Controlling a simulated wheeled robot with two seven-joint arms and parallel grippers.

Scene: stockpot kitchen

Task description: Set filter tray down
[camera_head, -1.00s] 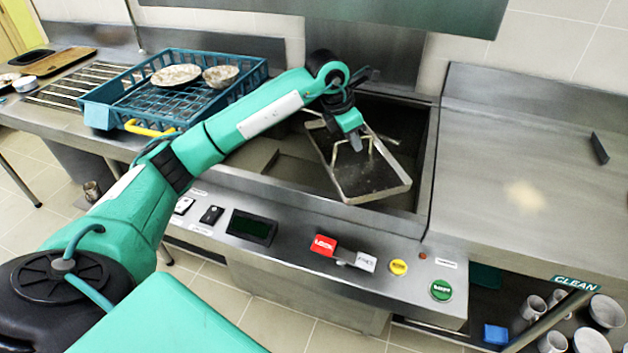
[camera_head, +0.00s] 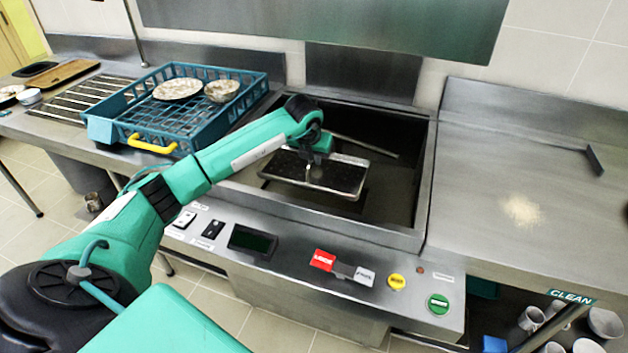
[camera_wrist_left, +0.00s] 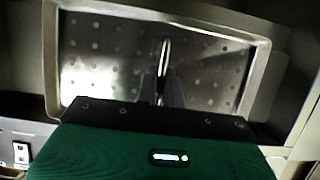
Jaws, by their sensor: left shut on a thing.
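The filter tray (camera_head: 340,178) is a shallow metal tray with a perforated floor and a raised rim. It hangs over the dark open well (camera_head: 405,200) of the dishwashing station. My left gripper (camera_head: 315,168) is above it, shut on its upright handle. In the left wrist view the tray (camera_wrist_left: 95,65) fills the upper part, with holes across its floor, and the curved handle (camera_wrist_left: 163,60) stands between the fingers of my gripper (camera_wrist_left: 163,88). I cannot tell whether the tray's underside touches anything. My right gripper is not in view.
A blue dish rack (camera_head: 190,115) with soiled dishes stands on the left counter. A control panel with a red switch (camera_head: 323,260) and a green button (camera_head: 438,303) runs along the front. The right counter (camera_head: 530,165) is mostly clear, with a pale powdery patch.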

